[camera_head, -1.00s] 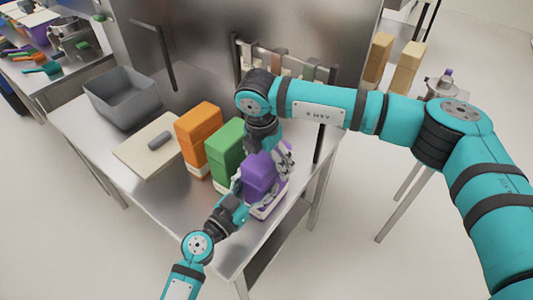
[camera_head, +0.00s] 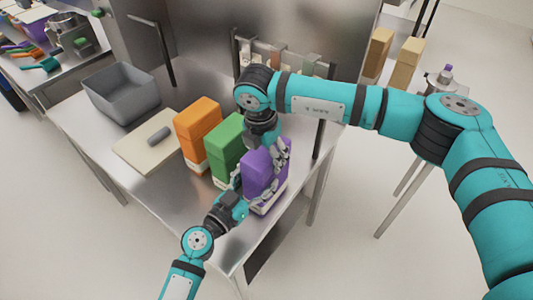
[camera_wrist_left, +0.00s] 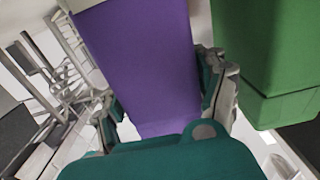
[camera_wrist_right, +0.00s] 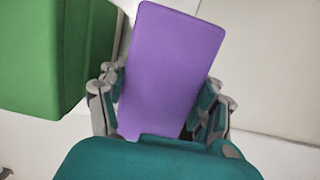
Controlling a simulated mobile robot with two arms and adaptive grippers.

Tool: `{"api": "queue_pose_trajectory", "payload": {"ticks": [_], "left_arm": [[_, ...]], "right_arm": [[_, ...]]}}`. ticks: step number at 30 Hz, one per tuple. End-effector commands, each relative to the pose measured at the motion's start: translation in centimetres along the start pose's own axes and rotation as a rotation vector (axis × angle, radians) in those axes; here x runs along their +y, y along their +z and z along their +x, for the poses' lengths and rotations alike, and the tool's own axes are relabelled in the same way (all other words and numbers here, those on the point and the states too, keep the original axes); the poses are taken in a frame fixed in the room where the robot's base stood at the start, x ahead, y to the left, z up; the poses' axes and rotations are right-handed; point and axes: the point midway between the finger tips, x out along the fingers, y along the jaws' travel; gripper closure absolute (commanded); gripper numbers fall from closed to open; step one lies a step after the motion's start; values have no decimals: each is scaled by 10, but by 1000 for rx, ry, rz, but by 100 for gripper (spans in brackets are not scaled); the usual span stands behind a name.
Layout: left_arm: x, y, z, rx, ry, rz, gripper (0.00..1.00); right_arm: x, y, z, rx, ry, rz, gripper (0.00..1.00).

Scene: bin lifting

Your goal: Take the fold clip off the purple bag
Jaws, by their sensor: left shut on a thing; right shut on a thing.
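The purple bag (camera_head: 262,172) stands upright at the right front of the steel table in the head view. My left gripper (camera_head: 238,182) reaches it from the front left. In the left wrist view its fingers (camera_wrist_left: 170,90) sit on both sides of the purple bag (camera_wrist_left: 150,60). My right gripper (camera_head: 278,152) comes down from above and behind. In the right wrist view its fingers (camera_wrist_right: 162,105) flank the purple bag (camera_wrist_right: 172,60), with the bag between them. I cannot make out the fold clip in any view; the grippers may hide it.
A green bag (camera_head: 226,145) stands close to the left of the purple one, and an orange bag (camera_head: 197,130) beyond it. A cream board (camera_head: 140,155) with a small grey cylinder (camera_head: 158,136) and an empty grey bin (camera_head: 122,96) are farther left. The front left table is clear.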

Motion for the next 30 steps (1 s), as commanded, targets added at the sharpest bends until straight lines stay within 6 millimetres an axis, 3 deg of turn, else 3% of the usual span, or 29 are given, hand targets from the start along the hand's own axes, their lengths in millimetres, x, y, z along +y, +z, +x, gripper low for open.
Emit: {"api": "queue_pose_trajectory", "payload": {"ticks": [13, 30], "left_arm": [[0, 0, 0, 1, -1, 0, 88], [0, 0, 0, 1, -1, 0, 88]], "right_arm": [[0, 0, -2, 0, 1, 0, 75], [0, 3, -21, -1, 1, 0, 75]]}}
